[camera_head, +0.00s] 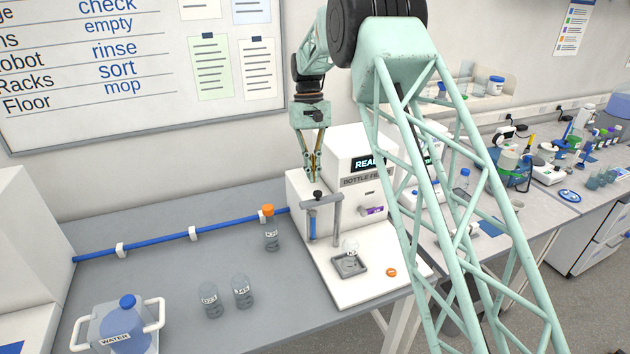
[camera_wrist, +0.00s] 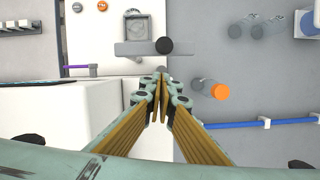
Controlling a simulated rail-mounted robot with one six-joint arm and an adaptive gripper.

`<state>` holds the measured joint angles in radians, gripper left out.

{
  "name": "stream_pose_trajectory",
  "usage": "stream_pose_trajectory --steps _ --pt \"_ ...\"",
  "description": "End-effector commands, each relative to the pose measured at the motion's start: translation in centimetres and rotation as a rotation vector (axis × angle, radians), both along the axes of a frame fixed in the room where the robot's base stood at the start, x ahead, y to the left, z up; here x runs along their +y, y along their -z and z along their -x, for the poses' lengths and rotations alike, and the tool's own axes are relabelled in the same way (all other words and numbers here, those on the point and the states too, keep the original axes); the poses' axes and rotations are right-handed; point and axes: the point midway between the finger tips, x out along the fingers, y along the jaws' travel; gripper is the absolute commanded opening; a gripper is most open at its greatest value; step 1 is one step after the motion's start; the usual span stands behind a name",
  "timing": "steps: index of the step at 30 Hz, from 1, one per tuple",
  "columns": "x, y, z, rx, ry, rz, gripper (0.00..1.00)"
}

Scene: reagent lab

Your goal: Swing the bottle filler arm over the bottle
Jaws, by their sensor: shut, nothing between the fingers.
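The white bottle filler (camera_head: 358,180) stands on the grey bench. Its grey filler arm (camera_head: 326,203) has a black knob (camera_head: 317,194) at the left end and vertical parts hanging below it. In the wrist view the arm (camera_wrist: 132,48) and knob (camera_wrist: 165,45) lie beyond my fingertips. A small clear labelled bottle (camera_head: 351,245) stands at the grey drip tray (camera_head: 362,270), in front of the arm. The tray also shows in the wrist view (camera_wrist: 128,28). My gripper (camera_head: 305,179) points down, shut and empty, above and slightly left of the knob; contact is not visible (camera_wrist: 159,121).
An orange-capped bottle (camera_head: 271,238) stands left of the filler, by a blue pipe (camera_head: 160,241) along the bench. Two clear bottles (camera_head: 208,301) (camera_head: 242,291) and a water jug (camera_head: 127,328) stand nearer. An orange cap (camera_head: 391,272) lies on the filler base.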

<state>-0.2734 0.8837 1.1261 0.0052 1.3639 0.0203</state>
Motion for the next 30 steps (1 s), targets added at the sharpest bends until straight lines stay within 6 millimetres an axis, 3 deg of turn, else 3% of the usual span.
stream_pose_trajectory --steps 12,30 --pt "-0.7 0.3 2.6 0.000 0.000 0.000 0.00" --pt "-0.8 0.5 3.0 -0.001 -0.002 -0.001 0.00"
